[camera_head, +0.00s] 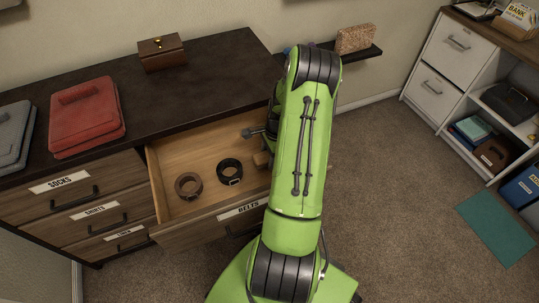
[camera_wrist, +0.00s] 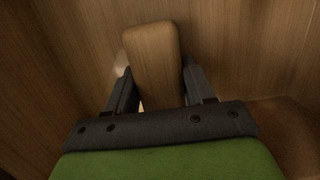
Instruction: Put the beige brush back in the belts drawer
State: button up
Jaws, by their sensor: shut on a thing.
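The belts drawer (camera_head: 193,155) is pulled open, with a "BELTS" label on its front. It holds a brown coiled belt (camera_head: 188,186) and a black coiled belt (camera_head: 229,172). In the wrist view my gripper (camera_wrist: 155,85) is shut on the beige brush (camera_wrist: 153,60), a wooden block with a rounded end. Wooden surfaces of the drawer surround it. In the head view a small part of the brush (camera_head: 262,160) shows inside the drawer at its right side. My green arm hides most of my gripper there. Whether the brush touches the drawer floor I cannot tell.
Red folded clothing (camera_head: 85,115), grey folded clothing (camera_head: 12,135) and a brown box (camera_head: 162,53) lie on the dark dresser top (camera_head: 210,70). Closed labelled drawers (camera_head: 75,205) are at left. A white shelf unit (camera_head: 450,75) stands at right. Carpet (camera_head: 390,180) between is mostly clear.

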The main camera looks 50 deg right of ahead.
jog(key=shift+f, duration=0.3)
jog(key=o, duration=1.4)
jog(key=shift+r, duration=0.1)
notch_tip(320, 180, up, 13)
jog(key=s+d+p, duration=0.1)
jog(key=d+p, duration=0.1)
jog(key=p, duration=0.3)
jog(key=w+a+r+n+h, duration=0.1)
jog(key=w+a+r+n, duration=0.35)
jog(key=a+r, duration=0.3)
jog(key=s+a+r+n+t+h, duration=0.1)
jog(key=s+a+r+n, duration=0.1)
jog(key=a+r+n, duration=0.55)
jog(key=s+a+r+n+t+h, duration=0.15)
jog(key=a+r+n, duration=0.3)
jog(key=a, duration=0.55)
jog(key=s+a+r+n+t+y, duration=0.2)
jog(key=s+a+n, duration=0.5)
jog(key=s+a, duration=0.1)
jog(key=shift+s+r+n, duration=0.2)
jog(key=shift+s+n, duration=0.15)
jog(key=shift+s, duration=0.15)
